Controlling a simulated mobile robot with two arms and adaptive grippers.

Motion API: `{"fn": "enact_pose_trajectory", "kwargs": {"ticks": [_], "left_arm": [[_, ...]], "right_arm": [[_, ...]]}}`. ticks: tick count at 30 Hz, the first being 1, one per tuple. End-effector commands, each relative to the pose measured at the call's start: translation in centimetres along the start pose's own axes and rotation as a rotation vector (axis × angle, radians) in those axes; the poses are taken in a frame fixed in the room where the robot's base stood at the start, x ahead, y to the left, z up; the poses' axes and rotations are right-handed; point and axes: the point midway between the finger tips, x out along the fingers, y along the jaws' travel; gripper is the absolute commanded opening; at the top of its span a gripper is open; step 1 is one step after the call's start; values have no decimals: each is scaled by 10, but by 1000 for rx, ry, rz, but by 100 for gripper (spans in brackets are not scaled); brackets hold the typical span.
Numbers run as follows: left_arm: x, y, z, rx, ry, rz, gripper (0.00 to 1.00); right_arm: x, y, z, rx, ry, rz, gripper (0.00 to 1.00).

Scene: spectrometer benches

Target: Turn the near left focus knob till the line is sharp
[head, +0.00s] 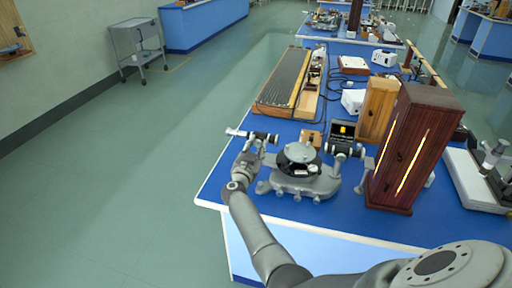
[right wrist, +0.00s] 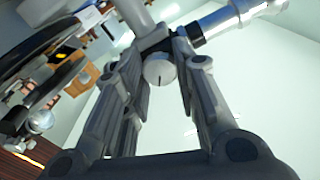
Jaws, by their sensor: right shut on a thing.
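The grey spectrometer (head: 300,182) with its round table stands near the front left corner of the blue bench. Its left tube (head: 262,137) points out to the left, and this tube shows large at the top of the right wrist view (right wrist: 228,22). My right gripper (head: 254,150) is just below that tube. In the right wrist view the round pale focus knob (right wrist: 158,70), with a dark mark on its face, sits between the fingers, and the gripper is shut on it. A small dark screen (head: 343,130) with a yellow patch stands behind the spectrometer. My left gripper is not in view.
A dark red wooden lamp housing (head: 411,150) with bright slits stands right of the spectrometer, with a lighter wooden box (head: 378,108) behind it. A long wooden apparatus (head: 290,85) lies further back.

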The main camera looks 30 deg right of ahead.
Motion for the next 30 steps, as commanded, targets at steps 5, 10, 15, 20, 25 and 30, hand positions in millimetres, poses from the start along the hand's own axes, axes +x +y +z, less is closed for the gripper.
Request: {"fn": "enact_pose_trajectory", "kwargs": {"ticks": [5, 10, 15, 20, 25, 30], "left_arm": [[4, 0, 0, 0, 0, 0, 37], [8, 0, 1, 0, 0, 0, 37], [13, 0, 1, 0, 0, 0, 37], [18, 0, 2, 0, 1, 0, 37], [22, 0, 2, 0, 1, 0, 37], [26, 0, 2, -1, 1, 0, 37]], "right_arm": [[-1, 0, 4, 167, -6, 1, 3], [-1, 0, 4, 329, -5, 2, 3], [-1, 1, 4, 490, -5, 3, 3], [-1, 1, 5, 631, -5, 2, 3], [-1, 0, 4, 760, -5, 2, 3], [-1, 0, 4, 854, -4, 2, 3]]}}
